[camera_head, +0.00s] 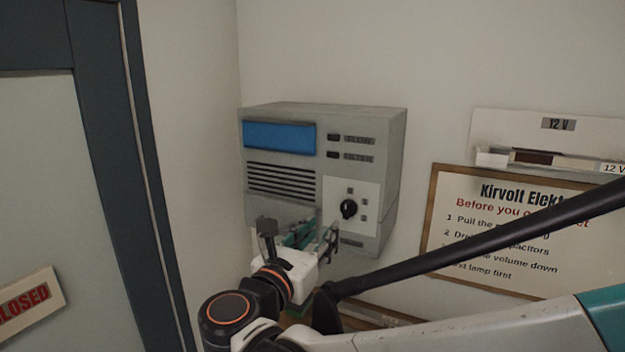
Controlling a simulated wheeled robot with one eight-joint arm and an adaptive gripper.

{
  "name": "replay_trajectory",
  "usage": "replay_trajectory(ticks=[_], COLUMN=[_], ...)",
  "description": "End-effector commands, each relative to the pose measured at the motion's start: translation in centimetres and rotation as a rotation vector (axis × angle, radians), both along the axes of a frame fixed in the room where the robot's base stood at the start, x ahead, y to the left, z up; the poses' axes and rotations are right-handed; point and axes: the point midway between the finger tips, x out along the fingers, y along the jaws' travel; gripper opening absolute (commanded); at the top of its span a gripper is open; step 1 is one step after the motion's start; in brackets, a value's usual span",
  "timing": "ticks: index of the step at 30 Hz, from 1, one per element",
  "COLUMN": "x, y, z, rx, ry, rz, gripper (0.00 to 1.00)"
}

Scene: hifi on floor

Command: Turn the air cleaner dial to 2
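The air cleaner (282,189) is a grey box on the wall, with a blue panel and dark vent slots. Its dial (348,209) is a small black knob on a pale square plate at the lower right of the front. Small dark marks stand above and to the right of the dial. Their numbers are too small to read, and I cannot tell which one the dial points to. My gripper (298,232) is in front of the lower part of the box, below and left of the dial. Its fingers are spread, and nothing shows between them. The dial is not gripped.
Two dark buttons (334,146) with labels sit above the dial plate. A framed notice (500,217) and a "12 V" holder (548,140) are on the wall at the right. A dark door frame (120,170) and a "CLOSED" sign (28,304) are at the left.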

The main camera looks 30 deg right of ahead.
Motion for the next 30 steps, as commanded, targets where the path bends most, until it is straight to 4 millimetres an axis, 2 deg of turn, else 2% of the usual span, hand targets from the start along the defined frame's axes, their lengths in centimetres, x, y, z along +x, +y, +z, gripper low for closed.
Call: replay_trajectory(ticks=[1, 21, 30], x=[0.8, 7.1, 8.5], y=[-0.4, -8.7, -10.4], z=[0.1, 0.1, 0.0], rx=[0.001, 0.005, 0.005], ry=[0.0, -0.001, -0.001], rz=[-0.007, -0.006, -0.004], gripper=[0.32, 0.32, 0.32])
